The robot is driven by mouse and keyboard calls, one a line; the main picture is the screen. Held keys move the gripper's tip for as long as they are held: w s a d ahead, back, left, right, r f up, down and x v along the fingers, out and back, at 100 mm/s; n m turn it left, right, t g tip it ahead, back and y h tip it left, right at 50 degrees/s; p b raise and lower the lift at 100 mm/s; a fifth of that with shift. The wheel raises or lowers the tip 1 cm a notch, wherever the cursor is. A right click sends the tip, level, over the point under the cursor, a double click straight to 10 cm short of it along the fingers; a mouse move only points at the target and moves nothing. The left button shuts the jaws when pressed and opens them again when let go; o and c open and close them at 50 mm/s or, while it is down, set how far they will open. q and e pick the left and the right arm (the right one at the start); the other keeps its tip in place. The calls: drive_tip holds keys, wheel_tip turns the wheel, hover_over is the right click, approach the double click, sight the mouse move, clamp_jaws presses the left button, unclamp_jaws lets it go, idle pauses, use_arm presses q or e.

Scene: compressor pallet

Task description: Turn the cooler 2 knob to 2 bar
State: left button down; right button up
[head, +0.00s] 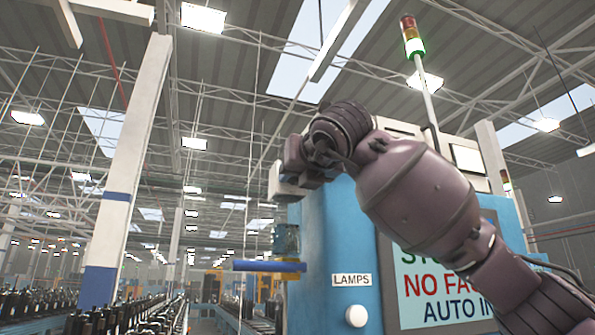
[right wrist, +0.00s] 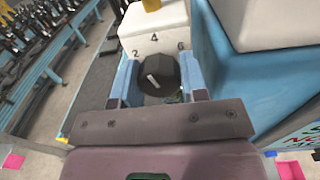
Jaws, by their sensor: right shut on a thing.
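The cooler 2 knob (right wrist: 170,82) is dark and faceted, with a white pointer mark on its face. In the right wrist view it stands in front of a white scale block (right wrist: 155,32) marked 2, 4 and 6. The mark slants toward the upper left, roughly between the 2 and the 4; its exact reading is hard to tell. My right gripper (right wrist: 160,88) is shut on the knob, one finger on each side. In the head view my right gripper (head: 308,165) is beside the white block at the blue cabinet's upper left; the knob is hidden there. My left gripper is not in view.
The blue cabinet (head: 335,232) stands close by, with a LAMPS label (head: 351,280), a white round button (head: 356,316) and a warning sign (head: 440,282). A signal tower (head: 412,40) rises behind my arm. Conveyors with dark bottles (head: 150,318) lie to the left.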

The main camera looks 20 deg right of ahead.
drive_tip(key=n+p, duration=0.1)
drive_tip(key=n, duration=0.7)
drive_tip(key=shift+n+p, duration=0.35)
drive_tip(key=shift+n, duration=0.15)
drive_tip(key=o, duration=0.6)
drive_tip(key=shift+o, duration=0.2)
